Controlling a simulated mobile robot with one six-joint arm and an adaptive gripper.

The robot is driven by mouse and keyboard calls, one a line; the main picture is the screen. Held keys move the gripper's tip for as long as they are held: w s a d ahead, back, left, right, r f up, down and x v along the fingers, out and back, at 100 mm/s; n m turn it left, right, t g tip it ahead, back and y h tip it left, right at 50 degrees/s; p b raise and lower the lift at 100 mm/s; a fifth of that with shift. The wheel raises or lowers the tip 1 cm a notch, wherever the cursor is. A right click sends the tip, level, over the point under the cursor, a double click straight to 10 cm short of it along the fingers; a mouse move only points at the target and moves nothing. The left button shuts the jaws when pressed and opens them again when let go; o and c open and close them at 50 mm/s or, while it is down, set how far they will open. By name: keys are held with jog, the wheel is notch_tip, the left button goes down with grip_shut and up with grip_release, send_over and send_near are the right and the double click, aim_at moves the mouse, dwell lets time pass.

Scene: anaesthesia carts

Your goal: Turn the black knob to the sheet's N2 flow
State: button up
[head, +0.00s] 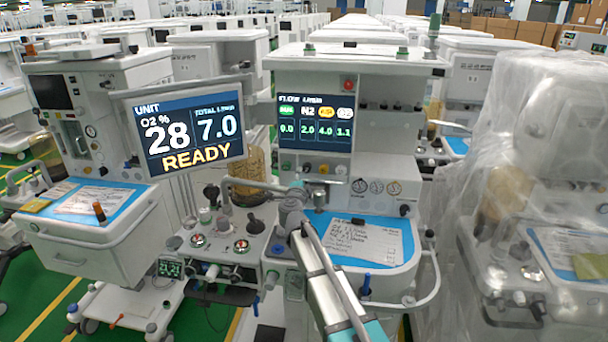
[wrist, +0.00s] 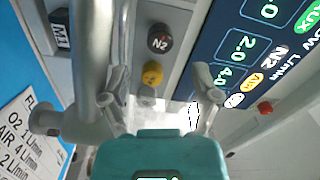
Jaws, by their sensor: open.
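The black knob (wrist: 160,38), marked N2, sits on the pale panel in the wrist view; in the head view it is the small dark knob (head: 307,168) under the flow screen. My gripper (wrist: 160,74) is open and empty, its fingers either side of the yellow knob (wrist: 152,74) in the picture, the black knob beyond the fingertips. I see no contact with it. The flow screen (head: 315,122) reads 2.0 under N2. The sheet (wrist: 20,125) shows O2 1 L/min, AIR 4 L/min and a line ending 2 L/min, its start cut off.
The left screen (head: 190,127) shows O2 28, total 7.0 and READY. A red button (wrist: 265,107) sits right of the gripper in the wrist view. A grey metal post (wrist: 95,60) stands close on the left. A plastic-wrapped cart (head: 530,180) stands at right.

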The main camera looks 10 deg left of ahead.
jog(key=shift+s+a, duration=0.1)
jog(key=shift+s, duration=2.45)
